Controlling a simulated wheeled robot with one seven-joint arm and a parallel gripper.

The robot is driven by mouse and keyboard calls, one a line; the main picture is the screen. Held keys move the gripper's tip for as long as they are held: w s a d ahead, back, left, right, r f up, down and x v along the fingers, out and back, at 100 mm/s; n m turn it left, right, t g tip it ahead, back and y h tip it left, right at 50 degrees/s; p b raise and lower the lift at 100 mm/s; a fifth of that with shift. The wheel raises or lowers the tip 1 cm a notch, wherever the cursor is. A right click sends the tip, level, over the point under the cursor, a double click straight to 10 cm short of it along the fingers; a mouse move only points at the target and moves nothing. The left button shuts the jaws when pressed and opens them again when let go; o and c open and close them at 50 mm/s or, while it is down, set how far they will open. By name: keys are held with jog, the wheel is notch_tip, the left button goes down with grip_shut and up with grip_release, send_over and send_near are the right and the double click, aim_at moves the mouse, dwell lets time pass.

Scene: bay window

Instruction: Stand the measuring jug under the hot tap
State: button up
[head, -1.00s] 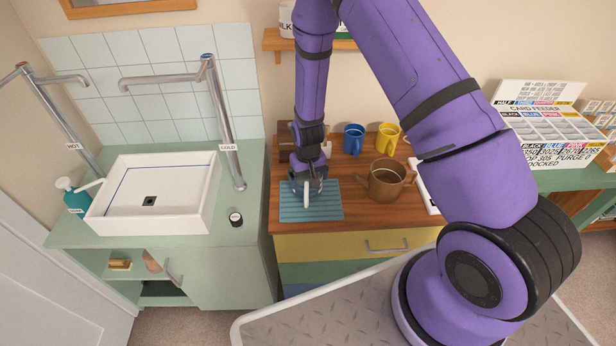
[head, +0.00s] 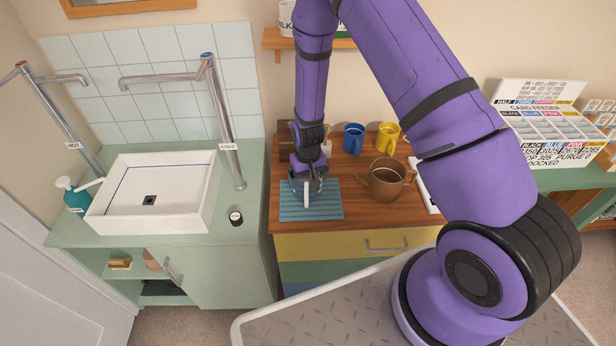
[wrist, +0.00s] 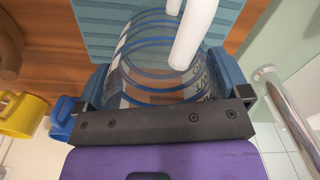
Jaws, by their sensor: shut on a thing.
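The clear measuring jug (wrist: 150,62) with blue rings and a white handle (wrist: 193,35) is between the fingers of my gripper (wrist: 165,85), which is shut on it. In the head view my gripper (head: 307,186) is over the blue ribbed mat (head: 325,207) and hides most of the jug; the white handle (head: 306,195) shows in front. I cannot tell whether the jug touches the mat. The hot tap (head: 62,125), labelled HOT and red-topped, stands at the left with its spout (head: 68,79) toward the white basin (head: 180,222).
The cold tap (head: 222,120) rises right of the basin. A teal soap bottle (head: 77,198) stands left of it, and a small dark round item (head: 236,218) lies right. A brown pot (head: 386,182), blue mug (head: 353,138) and yellow mug (head: 387,138) stand right of my gripper.

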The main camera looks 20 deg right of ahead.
jog(key=shift+f, duration=0.1)
jog(key=o, duration=0.6)
notch_tip(320, 180, up, 11)
jog(key=shift+f, duration=0.15)
dwell(0.6)
